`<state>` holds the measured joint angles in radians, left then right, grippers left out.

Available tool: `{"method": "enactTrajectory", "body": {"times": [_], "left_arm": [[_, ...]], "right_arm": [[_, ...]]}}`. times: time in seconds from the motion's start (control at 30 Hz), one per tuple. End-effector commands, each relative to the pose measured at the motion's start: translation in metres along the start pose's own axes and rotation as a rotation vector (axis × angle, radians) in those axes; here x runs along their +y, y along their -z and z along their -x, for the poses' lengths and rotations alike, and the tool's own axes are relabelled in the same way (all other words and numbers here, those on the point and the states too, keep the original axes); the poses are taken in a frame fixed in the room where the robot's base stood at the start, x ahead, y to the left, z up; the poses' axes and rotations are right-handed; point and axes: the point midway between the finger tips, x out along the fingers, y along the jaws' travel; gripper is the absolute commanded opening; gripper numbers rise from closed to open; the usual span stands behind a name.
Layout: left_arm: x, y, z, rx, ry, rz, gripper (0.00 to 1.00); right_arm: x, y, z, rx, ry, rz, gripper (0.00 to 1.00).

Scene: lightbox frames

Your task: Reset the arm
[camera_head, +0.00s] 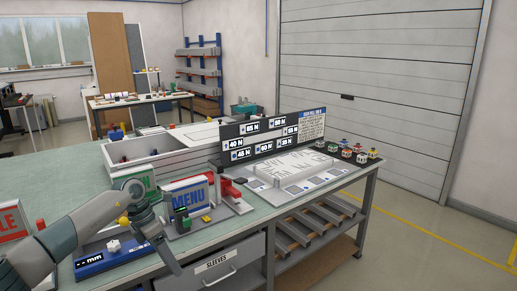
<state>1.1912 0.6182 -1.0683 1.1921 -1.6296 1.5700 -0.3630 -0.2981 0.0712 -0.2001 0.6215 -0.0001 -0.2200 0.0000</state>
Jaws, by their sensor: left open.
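My left arm (85,222) comes in from the left edge, low in the view, and bends at the wrist (133,190). My left gripper (165,254) hangs downward from it at the front edge of the table, beside the blue device marked "mm" (90,264). It is open, and I see nothing between its fingers. The wrist partly covers the things behind it. My right arm and right gripper are not in view.
A SLEEVES drawer (218,264) is below. Bare tabletop lies at left.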

Motion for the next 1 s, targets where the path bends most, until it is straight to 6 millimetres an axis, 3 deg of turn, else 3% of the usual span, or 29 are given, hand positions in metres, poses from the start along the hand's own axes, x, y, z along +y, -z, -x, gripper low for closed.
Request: {"method": "enactTrajectory", "body": {"times": [0.17,0.33,0.57,0.67,0.77,1.0], "left_arm": [[-0.031,-0.028,-0.067,-0.177,0.192,0.114,0.58],[-0.058,-0.058,-0.128,-0.403,0.419,0.337,0.58],[-0.062,-0.068,-0.199,-0.669,0.671,0.766,0.58],[-0.052,-0.057,-0.233,-0.767,0.753,0.993,0.58],[-0.038,-0.033,-0.273,-0.851,0.812,1.243,0.58],[-0.016,0.059,-0.370,-0.973,0.851,1.810,0.58]], "right_arm": [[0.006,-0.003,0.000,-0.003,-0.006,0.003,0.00],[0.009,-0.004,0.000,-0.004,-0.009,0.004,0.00],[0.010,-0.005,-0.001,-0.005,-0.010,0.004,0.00],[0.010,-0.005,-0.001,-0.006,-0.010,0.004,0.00],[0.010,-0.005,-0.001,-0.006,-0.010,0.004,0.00],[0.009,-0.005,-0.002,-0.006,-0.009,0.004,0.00]]}}
